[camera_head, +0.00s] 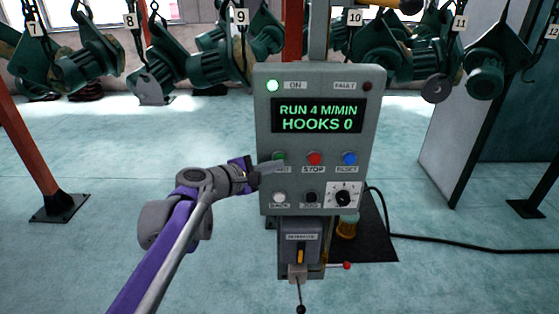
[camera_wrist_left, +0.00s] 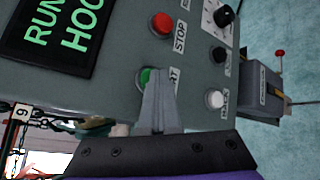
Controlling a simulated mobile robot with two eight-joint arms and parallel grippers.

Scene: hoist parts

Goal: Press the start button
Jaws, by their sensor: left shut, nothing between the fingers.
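The green start button (camera_head: 278,157) is on the left of the middle button row of the grey control box. My left gripper (camera_head: 280,166) is shut and empty, its tips at the start button and covering part of its label. In the left wrist view the shut fingers (camera_wrist_left: 158,100) overlap the green button (camera_wrist_left: 146,77), which shows partly behind them. I cannot tell for sure whether the tips touch it. The display (camera_head: 317,116) reads "RUN 4 M/MIN" and "HOOKS 0". The ON lamp (camera_head: 273,86) is lit and the FAULT lamp (camera_head: 367,86) is dark. My right gripper is not in view.
The red stop button (camera_head: 314,158) and blue reset button (camera_head: 349,158) are close to the right. A white button (camera_head: 279,198), a black button (camera_head: 311,198) and a dial (camera_head: 342,194) sit below. Green hoist parts (camera_head: 185,62) hang on numbered hooks behind.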

